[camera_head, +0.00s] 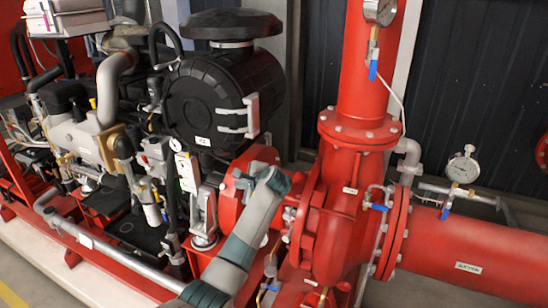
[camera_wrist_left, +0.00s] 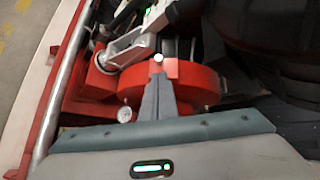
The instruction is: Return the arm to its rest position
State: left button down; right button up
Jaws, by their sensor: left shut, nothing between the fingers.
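My left arm (camera_head: 243,245) comes up from the bottom of the head view, grey-green, in front of the pump set. My left gripper (camera_head: 246,175) is at its upper end, in front of the red round housing between engine and pump. In the left wrist view the gripper (camera_wrist_left: 158,62) shows as two grey fingers pressed together, with nothing between them. The fingers overlap the red round housing (camera_wrist_left: 200,78); I cannot tell whether they touch it. My right gripper is in neither view.
The red pump casing (camera_head: 335,215) stands close right of the arm, with a red pipe (camera_head: 470,250) beyond it. The engine with its black round air filter (camera_head: 222,95) is behind and left. A silver rail (camera_head: 110,250) runs along the front left.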

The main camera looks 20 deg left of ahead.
pick_arm(q)
jog(key=s+d+f+h, duration=0.1)
jog(key=s+f, duration=0.2)
jog(key=f, duration=0.6)
jog(key=s+d+f+h+b, duration=0.1)
jog(key=s+f, duration=0.2)
jog(key=f, duration=0.6)
jog(key=s+d+f+h, duration=0.1)
jog(key=s+f, duration=0.1)
jog(key=f, duration=0.8)
jog(key=s+d+f+n+g+h+b, duration=0.1)
jog(key=s+d+f+n+g+h, duration=0.15)
jog(key=s+f, duration=1.55)
jog(key=s+d+f+n+g+h+b, duration=0.1)
jog(key=s+d+f+n+g+h, duration=0.15)
jog(key=s+f, duration=1.6)
jog(key=s+f+n, duration=0.2)
jog(key=s+n, duration=0.1)
jog(key=s, duration=1.2)
jog(key=s+f+n+g+h+b, duration=0.1)
jog(key=s+f+n, duration=0.2)
jog(key=s, duration=1.2)
jog(key=shift+s+d+f, duration=0.25)
jog(key=shift+d, duration=0.2)
